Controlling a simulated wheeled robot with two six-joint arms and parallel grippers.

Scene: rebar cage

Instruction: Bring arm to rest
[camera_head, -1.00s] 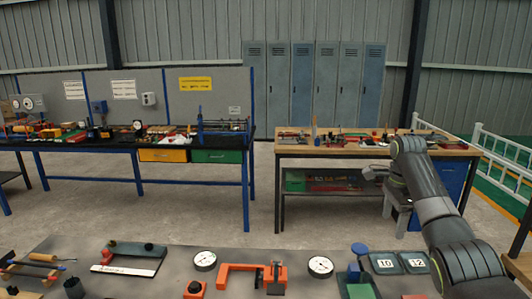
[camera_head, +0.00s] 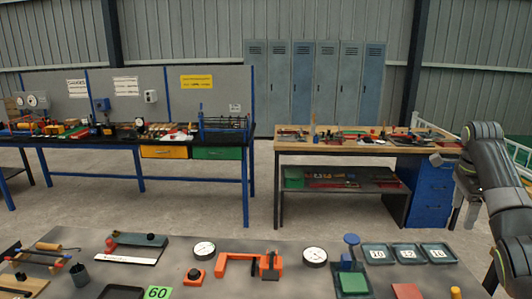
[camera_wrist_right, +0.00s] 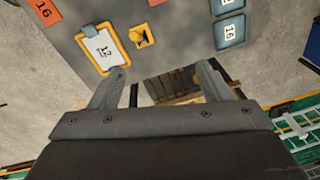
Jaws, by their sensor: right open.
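My right arm (camera_head: 500,175) comes in at the right edge of the head view, bent at the elbow with its wrist hanging down. My right gripper (camera_head: 456,218) shows small at the end of it, in front of the blue cabinet and above the near bench's far right side. In the right wrist view the right gripper (camera_wrist_right: 163,80) has its two fingers spread wide with nothing between them. My left arm and gripper are not in view.
The near grey bench (camera_head: 215,275) holds gauges, an orange clamp (camera_head: 250,264), a green block (camera_head: 353,283) and numbered trays (camera_head: 408,254). A wooden-topped bench (camera_head: 345,147) and lockers (camera_head: 315,85) stand behind.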

